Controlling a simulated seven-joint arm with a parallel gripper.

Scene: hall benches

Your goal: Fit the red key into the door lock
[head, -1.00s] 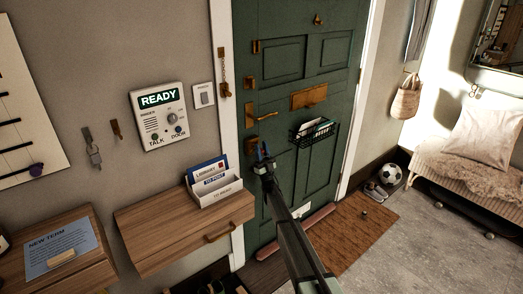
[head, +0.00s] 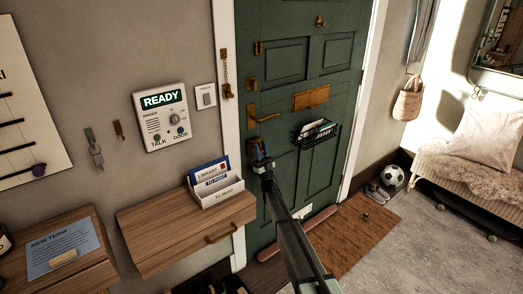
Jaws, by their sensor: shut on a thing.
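The green door (head: 285,95) stands shut in the middle of the head view. A brass lever handle (head: 264,115) is on its left side. Below it is the brass lock plate (head: 253,146), partly covered by my gripper (head: 262,152). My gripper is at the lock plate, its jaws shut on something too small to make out. I cannot pick out the red key, and I cannot tell whether anything is in the keyhole.
A wire basket with letters (head: 315,133) hangs on the door right of my gripper. A wooden wall drawer (head: 180,228) with a letter holder (head: 222,195) stands close on the left. A doormat (head: 355,228), shoes and a ball (head: 391,178) lie on the floor.

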